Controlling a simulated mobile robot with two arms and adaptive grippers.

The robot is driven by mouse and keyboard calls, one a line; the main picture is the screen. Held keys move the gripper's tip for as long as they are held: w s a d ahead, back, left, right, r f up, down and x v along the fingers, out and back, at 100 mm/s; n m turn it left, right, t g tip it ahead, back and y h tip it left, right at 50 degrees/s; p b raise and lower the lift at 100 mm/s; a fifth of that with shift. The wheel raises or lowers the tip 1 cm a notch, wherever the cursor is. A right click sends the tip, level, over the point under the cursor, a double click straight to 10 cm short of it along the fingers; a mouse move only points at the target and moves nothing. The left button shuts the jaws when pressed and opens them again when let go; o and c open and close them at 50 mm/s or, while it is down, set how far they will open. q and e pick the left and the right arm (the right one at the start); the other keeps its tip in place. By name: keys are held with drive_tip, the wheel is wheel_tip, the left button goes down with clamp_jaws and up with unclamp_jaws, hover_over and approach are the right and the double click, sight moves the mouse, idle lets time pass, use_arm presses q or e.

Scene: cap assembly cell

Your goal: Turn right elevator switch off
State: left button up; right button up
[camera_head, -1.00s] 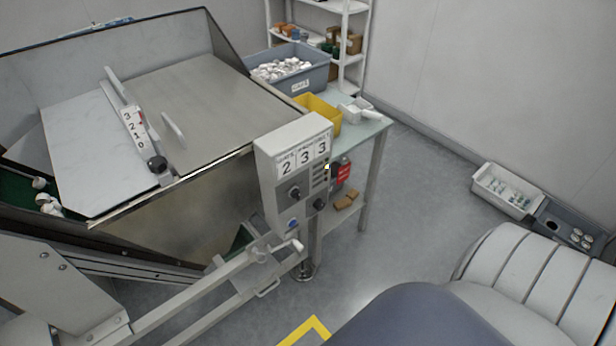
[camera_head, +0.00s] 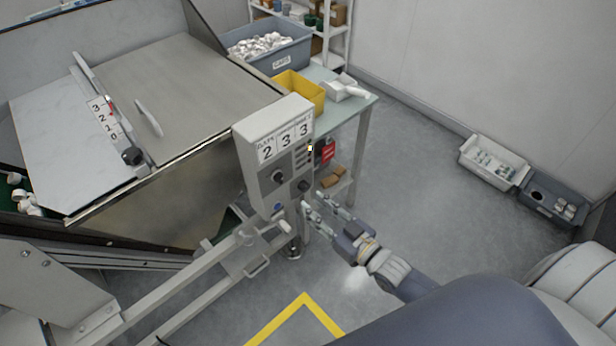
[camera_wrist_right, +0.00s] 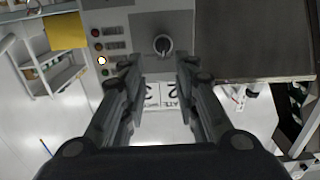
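A grey control box (camera_head: 275,160) stands upright in mid-view with number plates 2, 3 and 3. A left dark rotary knob (camera_head: 277,176) and a right dark rotary knob (camera_head: 304,186) are on its face, with a blue button below. My right gripper (camera_head: 313,200) is open and empty, its fingertips near the lower right of the box; contact is unclear. In the right wrist view, my open right gripper (camera_wrist_right: 159,75) shows with one knob (camera_wrist_right: 162,45) beyond and between its fingertips. The box appears upside down there. My left gripper is out of view.
A metal hopper (camera_head: 190,90) stands left of the box. A table (camera_head: 350,108) behind holds a yellow bin (camera_head: 298,92) and a grey bin of caps (camera_head: 270,52). A red box (camera_head: 326,152) is beside the panel.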

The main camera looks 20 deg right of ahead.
approach(282, 179)
drive_tip(key=w, duration=0.2)
drive_tip(key=x, duration=0.3)
drive_tip(key=p+x, duration=0.1)
drive_tip(key=x, duration=0.1)
drive_tip(key=shift+w+a, duration=0.15)
drive_tip(key=shift+a, duration=0.25)
drive_tip(key=shift+w+a, duration=0.15)
drive_tip(key=shift+w, duration=0.35)
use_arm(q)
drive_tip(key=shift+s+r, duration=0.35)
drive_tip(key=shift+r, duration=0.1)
use_arm(e)
drive_tip(key=c, duration=0.7)
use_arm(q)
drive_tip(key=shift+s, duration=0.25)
use_arm(e)
drive_tip(key=shift+o, duration=0.2)
